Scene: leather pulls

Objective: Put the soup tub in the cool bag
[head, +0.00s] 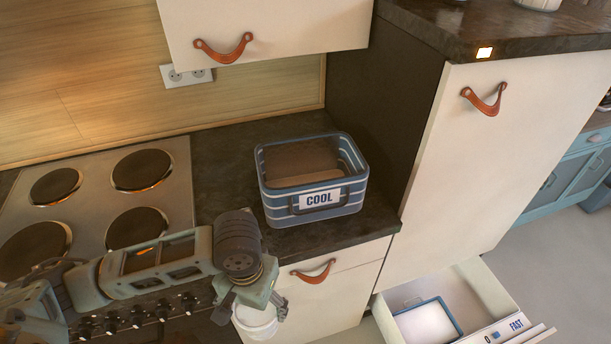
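The cool bag (355,197) is a blue, white-striped open container labelled "COOL". It stands upright on the dark counter, right of the stove, and its visible inside looks empty. My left gripper (252,305) points down in front of the counter edge, below and left of the cool bag. It is shut on a white round tub, the soup tub (256,322), whose lower part shows between the fingers. The gripper hides part of the tub's top. My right gripper is not in view.
The stove (95,200) with several hotplates lies left of the cool bag. An upper cabinet (270,25) hangs behind, and a tall cabinet (480,150) stands close on the right. A low drawer (470,290) is open at bottom right with a blue-rimmed white container (427,322) inside.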

